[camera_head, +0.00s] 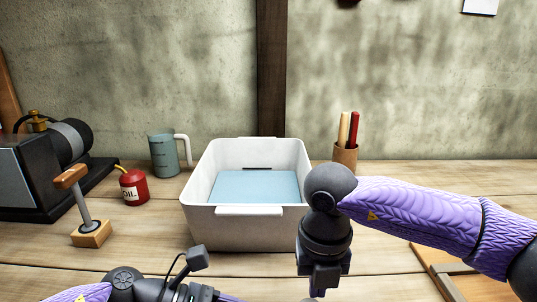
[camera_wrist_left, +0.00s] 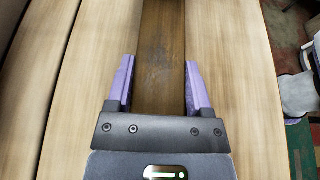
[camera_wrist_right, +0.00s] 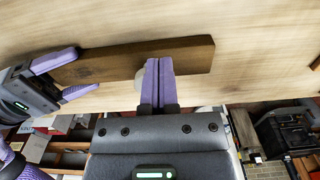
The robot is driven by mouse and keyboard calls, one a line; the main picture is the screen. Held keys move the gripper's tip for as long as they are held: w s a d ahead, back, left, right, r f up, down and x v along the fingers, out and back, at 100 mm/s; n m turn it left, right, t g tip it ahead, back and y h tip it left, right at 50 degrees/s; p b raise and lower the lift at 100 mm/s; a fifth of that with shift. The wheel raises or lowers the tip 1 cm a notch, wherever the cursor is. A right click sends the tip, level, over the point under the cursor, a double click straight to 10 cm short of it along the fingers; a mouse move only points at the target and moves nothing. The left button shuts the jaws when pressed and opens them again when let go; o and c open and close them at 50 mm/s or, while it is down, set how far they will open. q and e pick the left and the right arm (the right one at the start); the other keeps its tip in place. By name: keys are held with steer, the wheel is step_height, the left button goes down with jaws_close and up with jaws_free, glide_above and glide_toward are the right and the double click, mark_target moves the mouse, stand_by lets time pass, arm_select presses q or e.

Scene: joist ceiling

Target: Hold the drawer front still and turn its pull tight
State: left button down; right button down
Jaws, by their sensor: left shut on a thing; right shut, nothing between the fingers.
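The drawer front, a dark brown wooden board (camera_wrist_left: 160,55), lies between the fingers of my left gripper (camera_wrist_left: 157,88). In the right wrist view the board (camera_wrist_right: 105,65) runs from the left gripper (camera_wrist_right: 66,78) at its left end to a free right end. The pull, a pale round knob (camera_wrist_right: 139,80), shows at the board's edge, partly hidden behind my right fingers. My right gripper (camera_wrist_right: 160,65) is shut and empty, its tips over the board beside the knob. In the head view my right gripper (camera_head: 318,290) points down at the bottom; the board is mostly out of frame.
A white bin (camera_head: 250,230) with a blue bottom stands mid-bench. To its left are a blue-grey jug (camera_head: 164,156), a red oil can (camera_head: 134,188), a wooden-handled tool on a block (camera_head: 91,234) and a dark machine (camera_head: 30,175). A pencil cup (camera_head: 345,158) stands behind.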

step_height(320, 180, up, 6)
steer(key=a+m, duration=0.1)
steer(key=m, duration=0.5)
step_height(320, 180, down, 6)
steer(key=shift+r, duration=0.1)
stand_by(0.5)
steer(key=shift+s, duration=0.25)
stand_by(0.5)
steer(key=shift+d, duration=0.3)
steer(key=shift+s+d, duration=0.5)
steer(key=shift+d, duration=0.05)
